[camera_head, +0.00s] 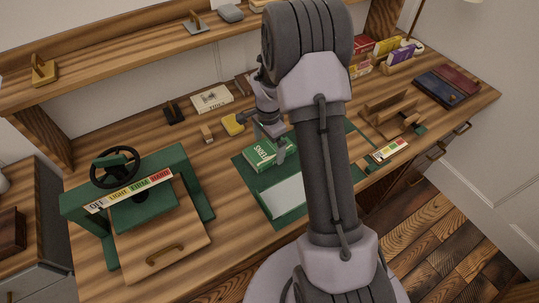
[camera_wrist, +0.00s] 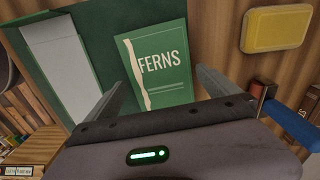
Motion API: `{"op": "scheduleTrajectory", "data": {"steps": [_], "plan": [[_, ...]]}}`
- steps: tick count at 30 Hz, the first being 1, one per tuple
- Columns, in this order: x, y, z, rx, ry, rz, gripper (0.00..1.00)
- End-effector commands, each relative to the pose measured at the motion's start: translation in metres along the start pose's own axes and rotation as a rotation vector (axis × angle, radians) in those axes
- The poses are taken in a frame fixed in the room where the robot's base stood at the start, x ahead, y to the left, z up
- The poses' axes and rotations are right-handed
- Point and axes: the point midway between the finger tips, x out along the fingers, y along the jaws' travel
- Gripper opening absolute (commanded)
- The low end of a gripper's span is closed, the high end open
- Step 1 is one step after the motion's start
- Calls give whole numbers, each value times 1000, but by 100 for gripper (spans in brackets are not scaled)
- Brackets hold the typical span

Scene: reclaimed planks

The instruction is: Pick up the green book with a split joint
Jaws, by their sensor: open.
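The green book (camera_head: 262,155) lies on the dark green mat (camera_head: 246,170) on the desk. In the wrist view the green book (camera_wrist: 160,68) shows the title FERNS, with a ragged pale split running down near its left edge. My gripper (camera_head: 274,140) is above the book. In the wrist view my gripper (camera_wrist: 160,92) is open, with one finger on each side of the book's lower part. Nothing is between the fingers that I can see as held. I cannot tell how high the fingers are above the book.
A white sheet (camera_head: 284,196) lies on the mat beside the book. A yellow block (camera_head: 232,125) and a pale book (camera_head: 212,98) lie behind. A green press with a black wheel (camera_head: 115,167) stands at left. Wooden pieces (camera_head: 391,112) and dark books (camera_head: 440,91) are at right.

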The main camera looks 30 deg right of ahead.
Motion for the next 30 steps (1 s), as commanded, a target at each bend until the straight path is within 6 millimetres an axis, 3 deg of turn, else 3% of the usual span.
{"op": "scheduleTrajectory", "data": {"steps": [1, 7, 17, 24, 26, 30], "plan": [[11, 0, 0, 0, 0, 0, 100], [9, -1, 0, 0, 1, -2, 100], [9, 0, 0, 0, 0, -2, 35], [4, -1, 0, 0, 1, -2, 35], [-7, -1, 0, 0, 1, -3, 35], [-48, -1, 0, 1, 1, -5, 35]]}}
